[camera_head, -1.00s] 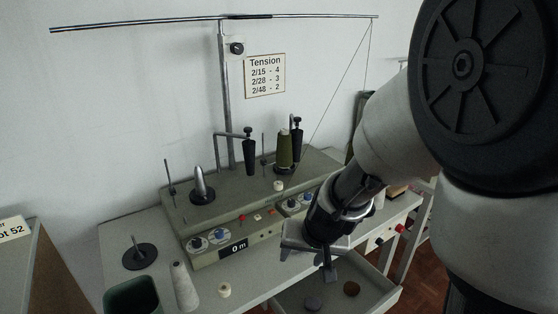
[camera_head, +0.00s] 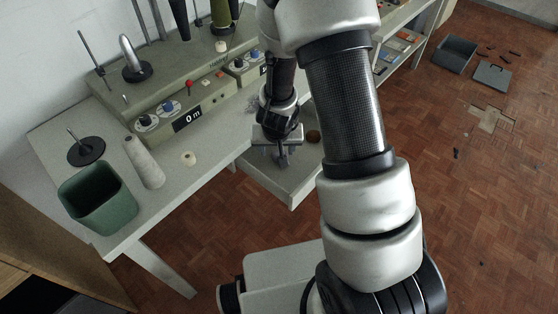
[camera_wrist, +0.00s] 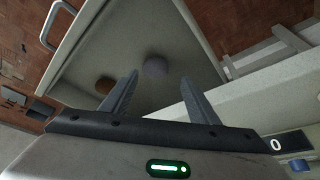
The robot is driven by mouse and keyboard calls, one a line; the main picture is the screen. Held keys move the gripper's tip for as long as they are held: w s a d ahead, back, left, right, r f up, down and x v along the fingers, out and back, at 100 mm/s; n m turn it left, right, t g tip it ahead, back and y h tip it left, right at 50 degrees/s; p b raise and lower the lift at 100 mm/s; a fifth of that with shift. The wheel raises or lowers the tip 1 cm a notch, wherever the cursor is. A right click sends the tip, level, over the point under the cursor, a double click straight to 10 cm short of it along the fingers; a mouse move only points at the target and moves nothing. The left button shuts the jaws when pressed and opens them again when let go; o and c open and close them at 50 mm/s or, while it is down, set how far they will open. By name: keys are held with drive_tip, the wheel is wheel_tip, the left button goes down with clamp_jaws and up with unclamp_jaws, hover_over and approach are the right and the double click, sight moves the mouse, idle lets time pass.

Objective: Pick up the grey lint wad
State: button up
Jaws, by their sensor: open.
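A grey rounded lump, which looks like the lint wad (camera_wrist: 155,66), lies in the open drawer (camera_head: 294,190) under the table. In the wrist view it shows between my two fingertips, beyond them. My gripper (camera_head: 283,160) is open and empty, pointing down over the drawer; its spread fingers also show in the wrist view (camera_wrist: 158,80). A brown round piece (camera_wrist: 105,85) lies beside the grey lump, left of it in the wrist view; it also shows in the head view (camera_head: 313,136). In the head view my gripper hides the grey lump.
Drawer walls (camera_wrist: 75,32) surround the lump, with the table edge (camera_wrist: 245,105) close by. A fuzzy dark patch (camera_head: 251,104) shows near the machine.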

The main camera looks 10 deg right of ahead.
drive_tip(key=shift+d+b+x, duration=0.25)
drive_tip(key=shift+b+x, duration=0.25)
drive_tip(key=shift+x, duration=1.3)
drive_tip(key=shift+d+b+x, duration=0.2)
drive_tip(key=shift+b+x, duration=0.25)
drive_tip(key=shift+x, duration=1.3)
drive_tip(key=shift+w+r, duration=0.1)
drive_tip(key=shift+w, duration=0.05)
drive_tip(key=shift+c, duration=0.5)
drive_tip(key=c, duration=1)
